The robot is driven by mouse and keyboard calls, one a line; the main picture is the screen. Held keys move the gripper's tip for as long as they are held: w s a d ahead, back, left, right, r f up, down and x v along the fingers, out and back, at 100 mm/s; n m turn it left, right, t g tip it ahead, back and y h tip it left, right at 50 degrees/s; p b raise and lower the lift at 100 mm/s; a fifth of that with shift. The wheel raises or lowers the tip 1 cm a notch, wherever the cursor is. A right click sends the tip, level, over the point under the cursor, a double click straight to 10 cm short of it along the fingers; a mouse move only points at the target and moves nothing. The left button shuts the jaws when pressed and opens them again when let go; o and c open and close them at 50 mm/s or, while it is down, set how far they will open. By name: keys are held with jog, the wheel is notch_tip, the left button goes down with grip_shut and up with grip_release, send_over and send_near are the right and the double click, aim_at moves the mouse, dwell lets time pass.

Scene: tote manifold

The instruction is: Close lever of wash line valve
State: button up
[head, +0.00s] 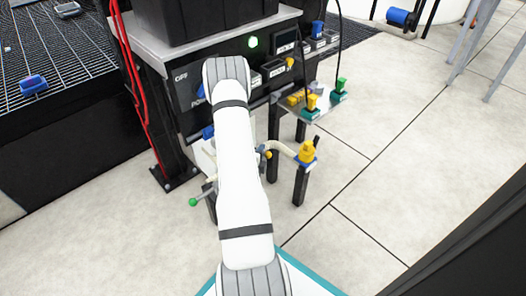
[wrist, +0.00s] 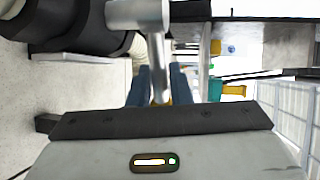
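In the wrist view a silvery metal lever (wrist: 159,72) runs down from a thick metal cylinder (wrist: 138,14) at the top. A bit of yellow-orange shows at its near end, partly behind my gripper's body. The two blue fingers of my gripper (wrist: 159,84) stand on either side of the lever, with narrow gaps showing, so it looks open around the lever. In the head view my white arm hides my gripper and most of the valve area. A lever end with a green knob (head: 193,202) and an orange knob (head: 268,154) show beside the arm. I cannot tell which belongs to the wash line.
A dark bench with a control panel (head: 188,92) stands behind my arm. A small side shelf (head: 318,112) holds yellow and green fittings. A yellow fitting (head: 307,151) sits on a post at the right. Red hoses (head: 135,85) hang at the left. Floor (head: 375,185) at the right is clear.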

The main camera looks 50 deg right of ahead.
jog(key=shift+a, duration=0.1)
jog(key=v, duration=0.7)
jog(key=shift+a, duration=0.25)
jog(key=shift+s+r, duration=0.1)
